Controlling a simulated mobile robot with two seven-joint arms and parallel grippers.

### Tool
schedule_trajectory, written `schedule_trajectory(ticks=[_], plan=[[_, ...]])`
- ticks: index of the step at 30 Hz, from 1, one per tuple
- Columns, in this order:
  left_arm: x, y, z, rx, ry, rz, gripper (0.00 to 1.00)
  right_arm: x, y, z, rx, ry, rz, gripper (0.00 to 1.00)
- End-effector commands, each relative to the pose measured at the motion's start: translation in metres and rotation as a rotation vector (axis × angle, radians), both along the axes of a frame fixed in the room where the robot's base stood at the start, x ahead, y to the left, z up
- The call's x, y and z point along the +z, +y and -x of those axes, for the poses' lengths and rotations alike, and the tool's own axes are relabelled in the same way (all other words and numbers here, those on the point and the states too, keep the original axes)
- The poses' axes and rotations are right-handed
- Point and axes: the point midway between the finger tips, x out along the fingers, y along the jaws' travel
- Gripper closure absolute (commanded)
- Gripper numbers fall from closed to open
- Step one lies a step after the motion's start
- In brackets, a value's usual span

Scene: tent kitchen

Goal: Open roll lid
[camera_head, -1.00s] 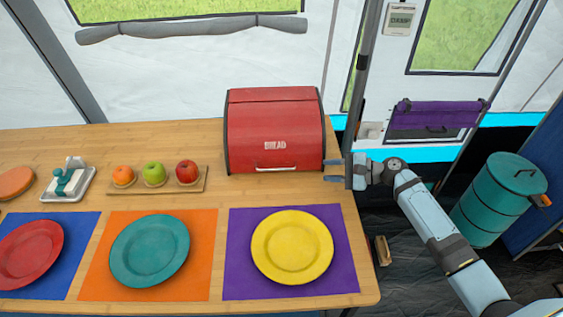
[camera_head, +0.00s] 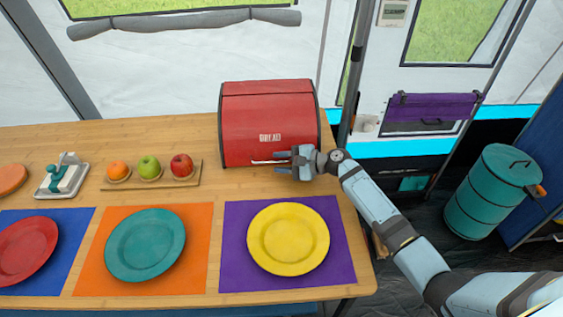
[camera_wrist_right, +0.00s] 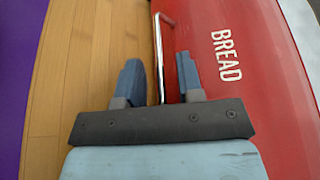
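The red bread box (camera_head: 268,125) stands at the back right of the wooden table with its roll lid down. Its metal handle (camera_head: 268,162) runs along the low front of the lid. My right gripper (camera_head: 281,161) is at the right end of this handle. In the right wrist view the open fingers (camera_wrist_right: 158,80) lie on either side of the handle bar (camera_wrist_right: 158,50), with gaps between them and the bar. The bread box front (camera_wrist_right: 245,90) fills the right of that view. My left gripper is not in view.
A yellow plate (camera_head: 288,239) on a purple mat (camera_head: 235,270) lies in front of the box. Teal and red plates lie farther left. A teal barrel (camera_head: 490,195) stands on the floor at right.

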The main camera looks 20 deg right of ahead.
Motion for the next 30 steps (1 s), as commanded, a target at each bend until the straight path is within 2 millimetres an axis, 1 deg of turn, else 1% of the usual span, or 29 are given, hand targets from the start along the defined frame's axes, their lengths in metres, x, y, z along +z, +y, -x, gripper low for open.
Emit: schedule_trajectory(ticks=[4,5,6,8,9,14,20,23,26,30], plan=[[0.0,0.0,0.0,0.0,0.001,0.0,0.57,0.0,0.0,0.0,0.0,0.0,0.0,0.66],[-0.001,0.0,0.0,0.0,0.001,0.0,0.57,0.0,0.0,0.0,0.0,0.0,0.0,0.73],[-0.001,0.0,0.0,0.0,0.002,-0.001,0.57,0.0,0.0,0.0,0.0,0.0,0.0,0.82],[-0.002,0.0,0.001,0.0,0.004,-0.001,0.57,0.0,0.0,0.0,0.0,0.0,0.0,0.96],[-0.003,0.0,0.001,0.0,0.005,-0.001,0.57,0.0,0.0,0.0,0.001,0.001,0.001,1.0],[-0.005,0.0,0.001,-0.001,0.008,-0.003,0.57,0.0,0.0,0.001,0.0,0.001,0.0,1.0],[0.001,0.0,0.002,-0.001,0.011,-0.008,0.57,0.006,0.0,0.0,0.001,0.021,-0.006,1.0],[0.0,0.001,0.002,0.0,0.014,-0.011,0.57,0.007,0.0,-0.001,0.002,0.03,-0.009,1.0],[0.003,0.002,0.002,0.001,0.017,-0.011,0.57,0.011,-0.001,-0.002,0.002,0.042,-0.013,1.0],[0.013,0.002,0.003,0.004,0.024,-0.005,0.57,0.021,-0.001,-0.004,0.0,0.074,-0.023,1.0]])
